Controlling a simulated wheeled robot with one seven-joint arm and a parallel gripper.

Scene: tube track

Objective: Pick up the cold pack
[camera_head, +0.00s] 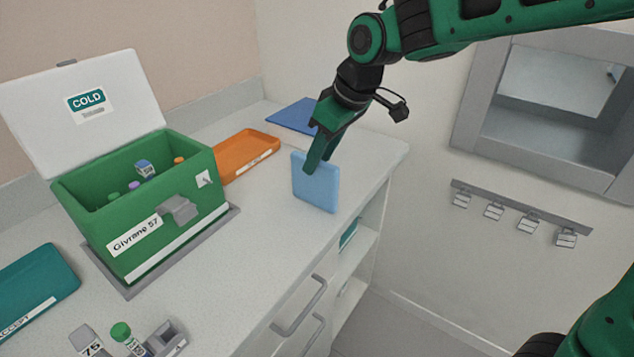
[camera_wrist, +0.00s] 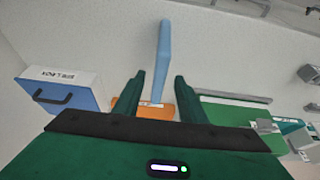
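The cold pack is a light blue slab (camera_head: 315,186) standing upright on the counter, right of the green box in the head view. In the wrist view the pack (camera_wrist: 164,50) shows edge-on as a narrow blue strip. My gripper (camera_head: 316,164) is at the pack's top edge, pointing down, with one finger in front of the pack. In the wrist view my gripper (camera_wrist: 159,75) is open, with the strip between the fingers and a gap on each side. How deep the fingers reach is hard to tell.
A green box (camera_head: 150,225) with an open COLD lid holds several vials. An orange tray (camera_head: 247,150) and a blue flat item (camera_head: 290,115) lie behind the pack. A teal tray (camera_head: 35,285) and small vial holders (camera_head: 165,338) are at front left. The counter's right edge is close to the pack.

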